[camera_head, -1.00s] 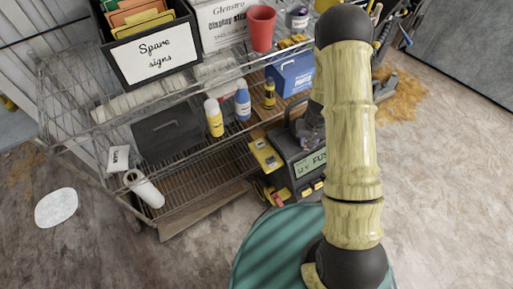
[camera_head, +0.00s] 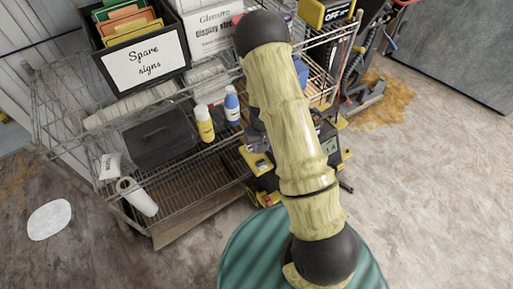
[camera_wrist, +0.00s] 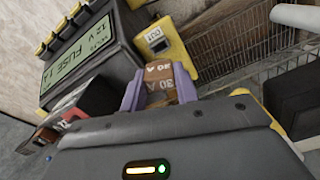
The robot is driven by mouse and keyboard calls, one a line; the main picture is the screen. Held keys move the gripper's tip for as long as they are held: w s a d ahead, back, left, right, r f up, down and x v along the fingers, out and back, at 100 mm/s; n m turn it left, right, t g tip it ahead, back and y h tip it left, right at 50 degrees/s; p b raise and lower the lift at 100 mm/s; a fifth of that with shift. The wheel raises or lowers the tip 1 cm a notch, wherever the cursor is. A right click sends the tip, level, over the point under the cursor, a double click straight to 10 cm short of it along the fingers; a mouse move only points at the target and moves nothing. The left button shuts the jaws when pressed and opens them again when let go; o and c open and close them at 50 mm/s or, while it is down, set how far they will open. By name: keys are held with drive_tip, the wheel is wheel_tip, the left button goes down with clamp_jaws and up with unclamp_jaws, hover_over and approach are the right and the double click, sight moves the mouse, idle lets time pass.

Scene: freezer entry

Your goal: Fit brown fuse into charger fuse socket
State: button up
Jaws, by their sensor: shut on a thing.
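My gripper (camera_wrist: 160,92) is shut on a brown fuse (camera_wrist: 158,72) marked "30 A", seen between its purple fingers in the wrist view. The grey charger (camera_wrist: 85,55), with a lit green display showing 12 V and FUSE, is at upper left there. A yellow block (camera_wrist: 168,46) with a dark opening and a small label lies just beyond the fuse, at the charger's side. I cannot tell whether the fuse touches it. In the head view the yellow block (camera_head: 257,163) shows left of my arm. My arm hides most of the charger and gripper there.
A wire shelf cart (camera_head: 185,205) holds a dark case (camera_head: 160,137), a yellow bottle (camera_head: 204,123), a blue bottle (camera_head: 232,105) and a "Spare signs" box (camera_head: 145,62). Red and brown pieces (camera_wrist: 60,125) lie left of my gripper. Open floor is at right.

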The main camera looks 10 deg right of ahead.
drive_tip(key=shift+f+n+b, duration=0.4)
drive_tip(key=shift+n+b, duration=0.1)
drive_tip(key=shift+n, duration=1.3)
drive_tip(key=shift+f+b, duration=1.6)
drive_tip(key=shift+f, duration=0.45)
drive_tip(key=shift+f+b, duration=0.7)
drive_tip(key=shift+f, duration=0.55)
drive_tip(key=o, duration=1.1)
drive_tip(key=shift+o, duration=0.2)
drive_tip(key=shift+r, duration=0.15)
